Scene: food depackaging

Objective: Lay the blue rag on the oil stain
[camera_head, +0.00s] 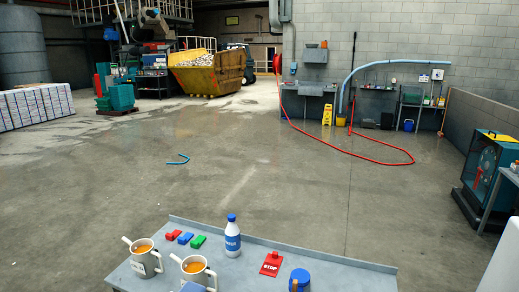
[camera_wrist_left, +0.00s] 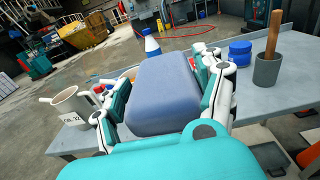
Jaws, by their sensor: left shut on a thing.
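In the left wrist view, my left gripper (camera_wrist_left: 166,108) is shut on a soft-looking, grey-blue, rounded block that I take for the folded blue rag (camera_wrist_left: 165,85). It sits between the two teal-and-white fingers, above the grey table (camera_wrist_left: 255,108). A small blue patch, perhaps the same rag (camera_head: 193,287), shows at the bottom edge of the head view, below a mug. I cannot make out a clear oil stain; the table under the rag is hidden. My right gripper is not in view.
On the table stand two mugs (camera_head: 146,262) (camera_head: 195,275) of orange drink, a white bottle (camera_head: 232,240), small coloured blocks (camera_head: 185,238), a red STOP piece (camera_head: 272,264) and a blue-lidded jar (camera_head: 299,280). A grey pot (camera_wrist_left: 267,70) holds a wooden handle.

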